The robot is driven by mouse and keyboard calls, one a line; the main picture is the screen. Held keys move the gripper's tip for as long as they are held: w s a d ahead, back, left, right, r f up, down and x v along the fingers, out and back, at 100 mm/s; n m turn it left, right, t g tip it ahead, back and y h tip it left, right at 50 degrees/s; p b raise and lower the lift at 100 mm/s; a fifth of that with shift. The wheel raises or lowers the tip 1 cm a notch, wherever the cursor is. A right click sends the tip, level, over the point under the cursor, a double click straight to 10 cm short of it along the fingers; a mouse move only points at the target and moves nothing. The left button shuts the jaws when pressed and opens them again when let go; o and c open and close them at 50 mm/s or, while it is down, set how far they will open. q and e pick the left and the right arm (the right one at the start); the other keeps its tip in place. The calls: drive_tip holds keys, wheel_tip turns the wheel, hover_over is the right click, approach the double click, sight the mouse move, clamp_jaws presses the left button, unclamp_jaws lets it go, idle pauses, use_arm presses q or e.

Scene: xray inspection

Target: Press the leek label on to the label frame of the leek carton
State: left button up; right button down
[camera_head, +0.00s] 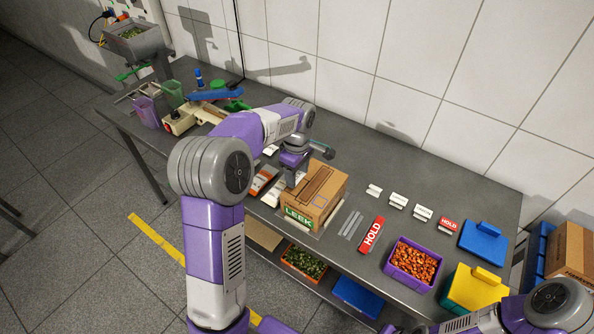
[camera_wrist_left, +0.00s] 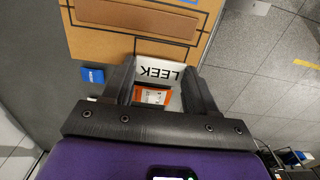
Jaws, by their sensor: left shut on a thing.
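The leek carton (camera_head: 328,193) is a closed brown box standing on the bench, with a green LEEK sign (camera_head: 299,216) on its front. My left gripper (camera_head: 298,180) is at the carton's back left edge, pointing down. In the left wrist view, its fingers (camera_wrist_left: 170,85) are shut on the white leek label (camera_wrist_left: 168,74), whose lettering appears upside down. My right gripper is out of view.
Orange and white packs (camera_head: 263,180) lie left of the carton. Right of it are grey strips (camera_head: 350,224), a red HOLD sign (camera_head: 372,235), several small white label stands (camera_head: 398,201) and a purple crate of orange pieces (camera_head: 413,262). A blue lidded box (camera_head: 483,241) stands farther right.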

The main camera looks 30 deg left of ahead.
sight(297, 177)
use_arm(q)
drive_tip(key=shift+p, duration=0.35)
idle(0.7)
drive_tip(key=shift+f, duration=0.15)
idle(0.4)
drive_tip(key=shift+f+b, duration=0.7)
drive_tip(key=shift+f, duration=0.25)
drive_tip(key=shift+f, duration=0.3)
idle(0.5)
drive_tip(key=shift+f, duration=0.25)
idle(0.3)
